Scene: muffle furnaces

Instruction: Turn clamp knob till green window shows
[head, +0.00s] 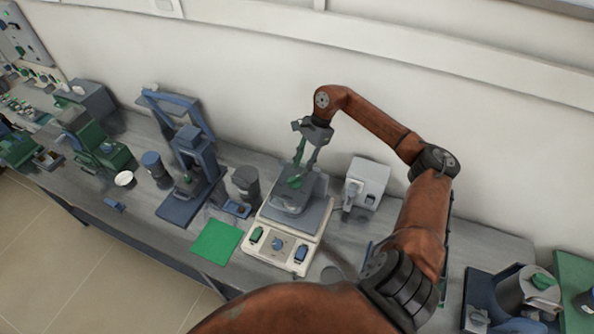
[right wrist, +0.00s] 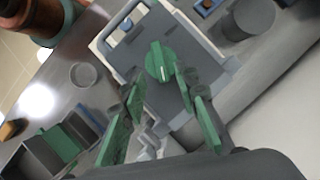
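The green clamp knob (right wrist: 158,62) is a round knob with a pale line mark, set on a grey plate (right wrist: 192,45). In the head view the knob (head: 295,182) sits on top of the grey clamp unit of a cream-coloured machine (head: 262,256). My right gripper (head: 301,160) reaches down over it from above. In the right wrist view the gripper (right wrist: 157,80) is open, its green fingers apart, with the knob just beyond and between the tips. The right finger looks close to the knob's edge; contact cannot be told. No green window can be made out. My left gripper is not in view.
A white box device (head: 367,182) stands right of the machine. A dark grey cylinder (head: 246,182) and a blue press (head: 190,165) stand left. A green mat (head: 216,241) lies at the front left. A pot on a blue base (head: 527,290) is far right.

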